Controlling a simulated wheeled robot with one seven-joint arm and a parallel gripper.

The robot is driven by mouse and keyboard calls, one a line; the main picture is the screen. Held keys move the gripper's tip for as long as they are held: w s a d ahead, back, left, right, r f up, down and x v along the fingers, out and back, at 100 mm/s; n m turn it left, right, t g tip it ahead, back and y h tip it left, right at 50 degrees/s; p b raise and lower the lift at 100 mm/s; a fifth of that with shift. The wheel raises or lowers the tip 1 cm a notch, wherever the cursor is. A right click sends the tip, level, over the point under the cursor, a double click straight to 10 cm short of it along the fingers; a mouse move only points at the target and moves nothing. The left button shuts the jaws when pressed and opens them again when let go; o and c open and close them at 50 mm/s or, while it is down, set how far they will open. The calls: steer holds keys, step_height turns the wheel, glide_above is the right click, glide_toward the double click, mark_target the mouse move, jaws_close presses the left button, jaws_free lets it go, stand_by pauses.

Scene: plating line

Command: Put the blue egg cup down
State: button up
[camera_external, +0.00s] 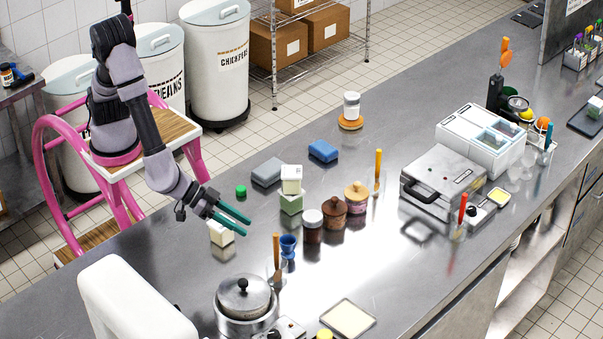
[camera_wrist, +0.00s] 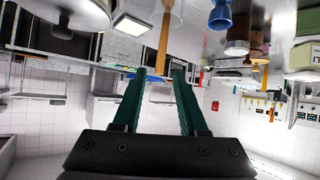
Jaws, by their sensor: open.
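The blue egg cup (camera_external: 288,246) stands upright on the steel counter, just right of an upright orange-handled tool. It also shows at the top edge of the wrist view (camera_wrist: 220,16), where the scene appears upside down. My gripper (camera_external: 242,216) has two green fingers, open with nothing between them. It is above the counter, up and left of the egg cup in the external view and apart from it. In the wrist view my gripper (camera_wrist: 160,70) also shows an empty gap, and the egg cup is off to its right.
The orange-handled tool (camera_external: 276,250) and a lidded pot (camera_external: 244,292) stand close to the egg cup.

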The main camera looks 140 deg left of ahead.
steer(key=s+d+r+m+h, duration=0.35)
steer(key=s+r, duration=0.25)
steer(key=r, duration=0.3)
steer(key=s+d+r+m+h, duration=0.25)
steer(key=s+r+h, duration=0.2)
steer(key=r, duration=0.55)
steer(key=s+a+r+m+g+y, duration=0.1)
steer(key=s+a, duration=0.4)
steer(key=s, duration=0.8)
steer(key=s+a+r+m+g+y, duration=0.1)
steer(key=s+a+m, duration=0.3)
steer(key=s, duration=1)
steer(key=shift+s+a+r+m+g+y, duration=0.2)
steer(key=shift+a+r+m+g+y, duration=0.15)
steer(key=shift+a+r+y, duration=0.45)
steer(key=shift+d, duration=0.2)
